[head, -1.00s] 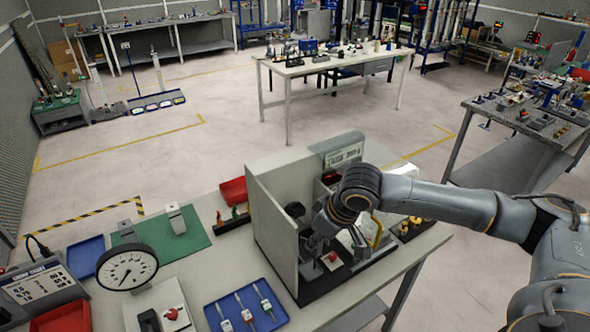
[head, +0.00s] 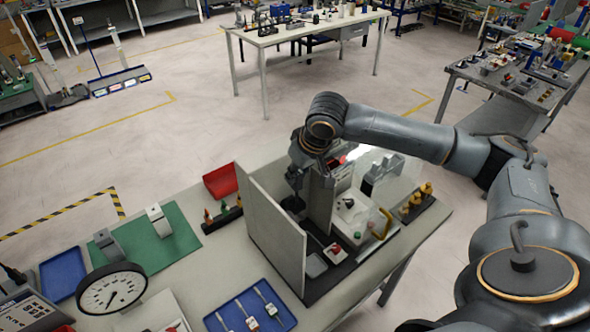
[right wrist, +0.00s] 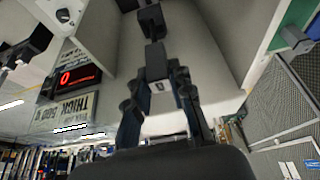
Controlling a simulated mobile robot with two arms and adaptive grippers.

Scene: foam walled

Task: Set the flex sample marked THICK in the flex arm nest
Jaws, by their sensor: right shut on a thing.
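My right gripper (head: 296,183) is inside the walled test station (head: 272,232), above a dark round part (head: 293,204). In the right wrist view my right gripper (right wrist: 160,88) is shut on a small dark block (right wrist: 156,62) with a pale mark near the fingertips. I cannot tell whether this is the flex sample, and no THICK marking shows on it. Another dark block (right wrist: 151,20) lies just beyond it. The nest cannot be made out for certain. My left gripper is not in view.
A blue tray (head: 238,305) with three tagged pieces lies in front of the station. A dial gauge (head: 112,289) and a green mat (head: 178,240) are on the left. Yellow-topped pieces (head: 416,202) stand to the right. The station's pale walls bound the space around my gripper.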

